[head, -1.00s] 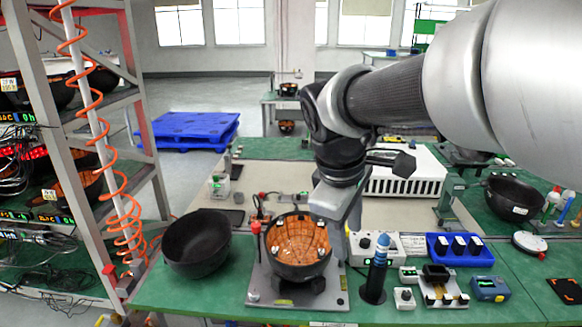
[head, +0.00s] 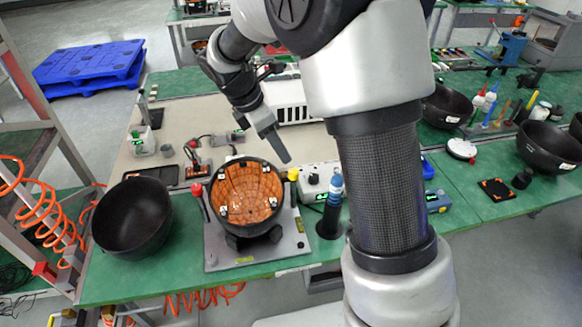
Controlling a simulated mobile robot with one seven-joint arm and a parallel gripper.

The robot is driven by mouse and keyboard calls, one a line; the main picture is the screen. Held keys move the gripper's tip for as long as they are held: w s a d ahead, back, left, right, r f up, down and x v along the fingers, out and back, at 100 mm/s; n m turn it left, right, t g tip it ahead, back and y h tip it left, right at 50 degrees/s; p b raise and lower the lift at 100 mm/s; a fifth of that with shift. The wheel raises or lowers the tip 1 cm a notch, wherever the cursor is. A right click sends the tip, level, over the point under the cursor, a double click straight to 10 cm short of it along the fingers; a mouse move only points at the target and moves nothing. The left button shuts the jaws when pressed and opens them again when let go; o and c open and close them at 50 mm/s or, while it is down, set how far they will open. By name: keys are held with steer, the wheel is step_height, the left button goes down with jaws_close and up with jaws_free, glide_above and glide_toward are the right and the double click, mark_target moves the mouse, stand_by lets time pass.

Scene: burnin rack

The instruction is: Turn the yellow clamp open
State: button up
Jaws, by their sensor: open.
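The yellow clamp (head: 293,175) shows as a small yellow knob at the right rim of a black bowl (head: 243,236) with an orange, panelled inside. The bowl sits in a grey fixture plate (head: 288,243) on the green bench. A clamp with a red knob (head: 197,189) stands at the bowl's left. My gripper (head: 283,157) points down, above and slightly left of the yellow knob in the picture, apparently apart from it. It is open, with nothing seen between its fingers. One finger largely hides the other.
An empty black bowl (head: 132,218) stands left of the fixture. A dark cylinder with a blue top (head: 334,190) and a white control box (head: 313,183) stand close on the right. My arm covers part of the bench's right side.

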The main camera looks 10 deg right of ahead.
mark_target(294, 172)
steer(key=x, duration=1)
steer(key=shift+c, duration=0.3)
jaws_close()
